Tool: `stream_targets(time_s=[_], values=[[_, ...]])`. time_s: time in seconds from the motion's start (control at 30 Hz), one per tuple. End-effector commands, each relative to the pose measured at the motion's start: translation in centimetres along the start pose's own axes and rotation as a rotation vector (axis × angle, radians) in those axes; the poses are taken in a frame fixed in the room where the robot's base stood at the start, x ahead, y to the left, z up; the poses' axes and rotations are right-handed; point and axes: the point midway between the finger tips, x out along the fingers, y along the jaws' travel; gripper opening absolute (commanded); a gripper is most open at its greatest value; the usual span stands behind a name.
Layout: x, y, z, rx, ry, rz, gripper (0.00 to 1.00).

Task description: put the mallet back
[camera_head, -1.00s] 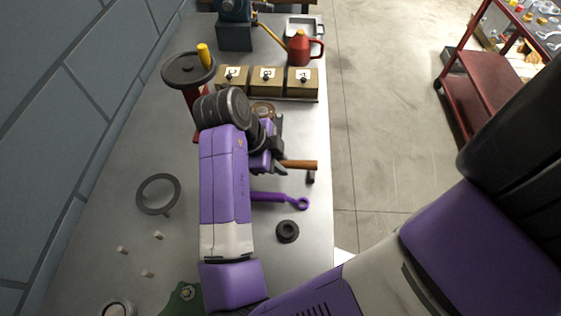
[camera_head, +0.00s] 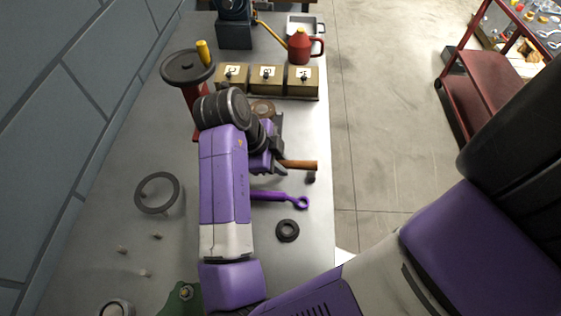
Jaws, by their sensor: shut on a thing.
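The mallet (camera_head: 300,165) shows as a brown handle sticking out to the right of my gripper, near the right edge of the bench. My gripper (camera_head: 281,168) is shut on it; the fingertips are small and partly hidden by my wrist. A small dark piece (camera_head: 311,177) shows just below the handle's right end; I cannot tell whether it is part of the mallet. The rest of the mallet is hidden behind my gripper and arm.
A purple ring-ended wrench (camera_head: 285,199) and a black ring (camera_head: 288,230) lie below my gripper. A larger grey ring (camera_head: 140,199) lies left. Three labelled boxes (camera_head: 267,79), a red can (camera_head: 301,47) and a red-based handwheel stand (camera_head: 188,68) stand behind. The bench's right edge is close.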

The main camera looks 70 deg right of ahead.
Motion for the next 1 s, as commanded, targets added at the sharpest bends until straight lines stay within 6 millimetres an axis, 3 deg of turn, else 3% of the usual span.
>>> stream_targets(time_s=[0.77,0.8,0.9,1.0], values=[[0.78,0.15,0.35,0.001,-0.001,-0.002,0.0],[0.72,0.14,0.33,0.001,-0.001,-0.002,0.25],[0.72,0.14,0.32,0.001,-0.001,-0.001,0.45],[0.74,0.15,0.32,0.001,-0.001,-0.001,0.45]])
